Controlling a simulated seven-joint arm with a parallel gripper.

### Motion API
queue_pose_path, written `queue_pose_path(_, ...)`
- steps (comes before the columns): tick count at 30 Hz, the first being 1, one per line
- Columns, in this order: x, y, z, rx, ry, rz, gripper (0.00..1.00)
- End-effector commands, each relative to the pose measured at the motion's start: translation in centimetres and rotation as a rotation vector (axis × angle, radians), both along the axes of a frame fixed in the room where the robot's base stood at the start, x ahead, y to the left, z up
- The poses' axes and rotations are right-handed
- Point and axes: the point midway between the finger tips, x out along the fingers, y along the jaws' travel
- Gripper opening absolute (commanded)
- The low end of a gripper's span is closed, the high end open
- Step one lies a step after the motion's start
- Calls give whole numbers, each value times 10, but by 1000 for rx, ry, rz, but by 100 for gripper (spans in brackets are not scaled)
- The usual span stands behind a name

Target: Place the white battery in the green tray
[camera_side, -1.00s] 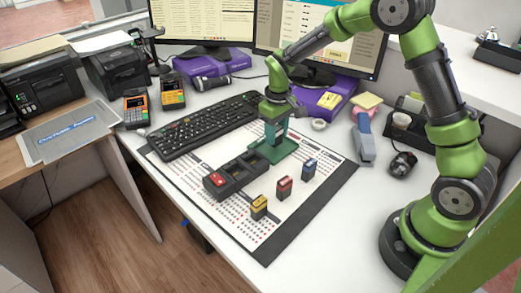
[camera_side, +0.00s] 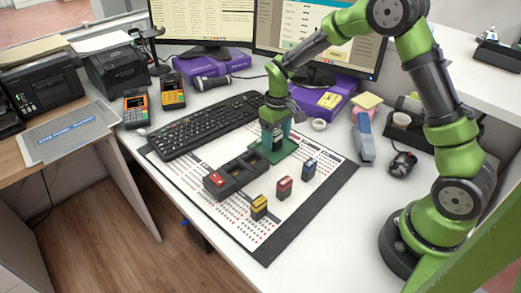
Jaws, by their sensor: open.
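The green tray (camera_side: 290,149) lies flat on the printed mat, just beyond the right end of the dark battery holder. My gripper (camera_side: 271,148) points down over the left part of the tray, with its fingertips close to the tray floor. The fingers are open, though the gap between them is hard to see from here. I cannot make out a white battery; the gripper hides part of the tray.
The dark holder (camera_side: 238,177) has a red-topped battery (camera_side: 216,179) in its near-left slot. Yellow (camera_side: 259,208), red (camera_side: 284,188) and blue (camera_side: 309,169) batteries stand on the mat (camera_side: 222,218). A keyboard (camera_side: 205,127) lies behind the holder.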

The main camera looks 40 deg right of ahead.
Motion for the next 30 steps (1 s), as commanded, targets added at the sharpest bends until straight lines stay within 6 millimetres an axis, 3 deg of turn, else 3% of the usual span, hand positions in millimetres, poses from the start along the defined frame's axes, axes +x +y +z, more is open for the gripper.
queue_pose_path(5, 2, 0, 24, -1, -7, 0, 68)
queue_pose_path(15, 1, 0, 95, 0, -6, 0, 68)
queue_pose_path(23, -1, 1, 123, 1, -9, -2, 68)
queue_pose_path(26, -11, 4, 139, 11, -42, -19, 68)
queue_pose_path(30, -44, 14, 176, 49, -145, -73, 68)
